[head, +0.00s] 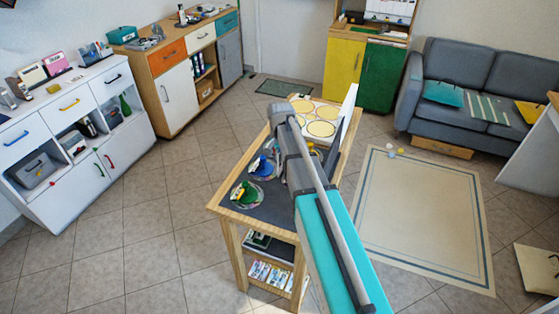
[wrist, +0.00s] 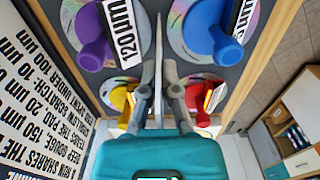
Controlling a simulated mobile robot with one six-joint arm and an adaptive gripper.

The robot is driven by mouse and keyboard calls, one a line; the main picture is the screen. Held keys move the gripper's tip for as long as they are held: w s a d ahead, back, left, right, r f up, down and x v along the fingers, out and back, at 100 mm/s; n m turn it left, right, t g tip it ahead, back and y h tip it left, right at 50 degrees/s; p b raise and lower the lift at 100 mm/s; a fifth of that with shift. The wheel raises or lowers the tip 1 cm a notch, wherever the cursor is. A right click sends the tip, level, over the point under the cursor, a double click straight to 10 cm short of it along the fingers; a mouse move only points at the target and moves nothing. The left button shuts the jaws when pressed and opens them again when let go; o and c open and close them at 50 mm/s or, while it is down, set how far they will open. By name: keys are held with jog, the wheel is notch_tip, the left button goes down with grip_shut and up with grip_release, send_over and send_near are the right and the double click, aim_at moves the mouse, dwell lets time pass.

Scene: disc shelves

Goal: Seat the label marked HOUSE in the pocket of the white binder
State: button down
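In the wrist view, my gripper (wrist: 157,75) has its grey fingers close together on a thin pale plate (wrist: 158,35) seen edge-on. Its face is turned away, so I cannot tell what it is or read any marking on it. In the head view, my arm hides the gripper above the wooden table. I can make out neither the word HOUSE nor a certain white binder. Small pale and pink upright items (head: 32,76) stand on the white cabinet at the left, too small to identify.
A printed white panel (wrist: 40,95) stands along one edge. Lower shelves hold small items (head: 268,272). Open tiled floor (head: 160,235) lies left of the table.

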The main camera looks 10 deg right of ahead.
jog(key=shift+f, duration=0.25)
jog(key=c, duration=0.8)
grip_release()
jog(key=shift+r, duration=0.1)
jog(key=shift+r, duration=0.15)
notch_tip(320, 180, up, 12)
jog(key=p, duration=1.2)
jog(key=s+a+n, duration=0.2)
jog(key=s+n, duration=0.5)
jog(key=s, duration=1.4)
jog(key=shift+a, duration=0.1)
